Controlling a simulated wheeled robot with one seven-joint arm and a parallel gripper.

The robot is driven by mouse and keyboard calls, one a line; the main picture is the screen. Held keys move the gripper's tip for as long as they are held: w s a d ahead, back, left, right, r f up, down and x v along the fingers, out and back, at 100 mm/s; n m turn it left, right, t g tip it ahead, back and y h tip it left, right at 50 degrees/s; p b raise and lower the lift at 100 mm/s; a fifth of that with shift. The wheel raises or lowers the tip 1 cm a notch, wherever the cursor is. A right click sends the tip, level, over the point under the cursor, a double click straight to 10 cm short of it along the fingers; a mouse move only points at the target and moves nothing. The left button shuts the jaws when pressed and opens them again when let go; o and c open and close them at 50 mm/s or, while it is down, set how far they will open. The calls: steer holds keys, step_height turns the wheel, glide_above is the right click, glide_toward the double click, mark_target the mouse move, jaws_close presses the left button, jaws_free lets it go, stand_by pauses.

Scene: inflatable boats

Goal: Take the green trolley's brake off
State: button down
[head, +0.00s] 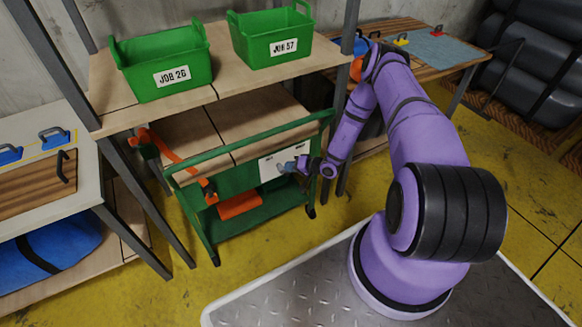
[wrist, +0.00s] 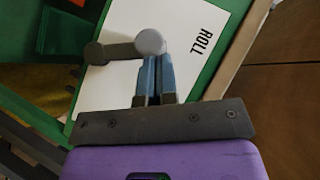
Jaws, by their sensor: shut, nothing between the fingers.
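The green trolley (head: 240,143) stands under the shelf in the head view. A white plate (head: 268,170) is fixed on its side. In the wrist view the plate (wrist: 118,32) carries the word ROLL. A dark grey lever (wrist: 120,51) with a light grey round end (wrist: 151,42) lies across the plate, its other round end to the left. The light end is on the ROLL side. My gripper (wrist: 154,60) is shut and empty, its blue fingertips right at the light end; contact cannot be told. In the head view my gripper (head: 289,167) is at the plate.
Two green bins, JOB 26 (head: 165,62) and JOB 57 (head: 272,36), stand on the shelf above the trolley. A shelf post (head: 347,90) rises close beside my arm. An orange strap (head: 172,158) hangs over the trolley's left end. Yellow floor is open in front.

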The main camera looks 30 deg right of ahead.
steer(key=shift+a+f, duration=0.2)
steer(key=shift+a, duration=0.75)
steer(key=shift+a, duration=0.2)
steer(key=shift+d, duration=0.1)
